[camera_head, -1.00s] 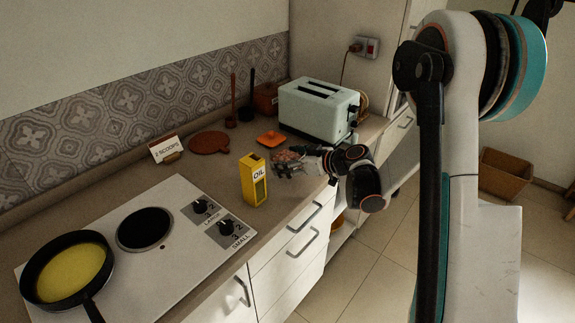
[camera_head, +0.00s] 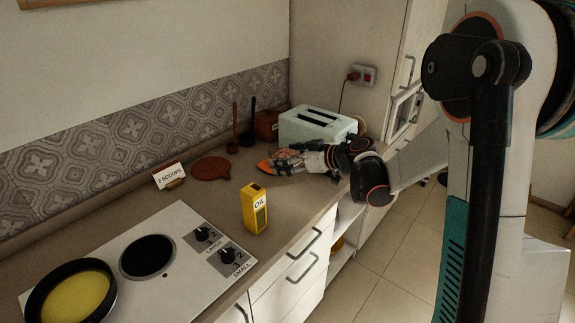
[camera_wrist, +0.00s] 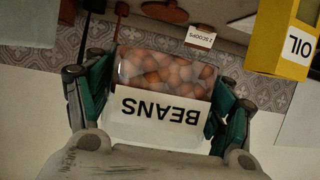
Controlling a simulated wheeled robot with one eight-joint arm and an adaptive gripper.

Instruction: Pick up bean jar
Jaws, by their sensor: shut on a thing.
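The bean jar (camera_wrist: 160,95) is a clear container of brown beans with a white label reading BEANS, upside down in the wrist view. My gripper (camera_wrist: 158,110) has its teal-lined fingers on both sides of the jar and is shut on it. In the head view my gripper (camera_head: 290,162) is over the counter in front of the toaster.
A yellow oil box (camera_head: 255,209) stands near the counter's front edge. The pale toaster (camera_head: 317,127) is close behind my gripper.

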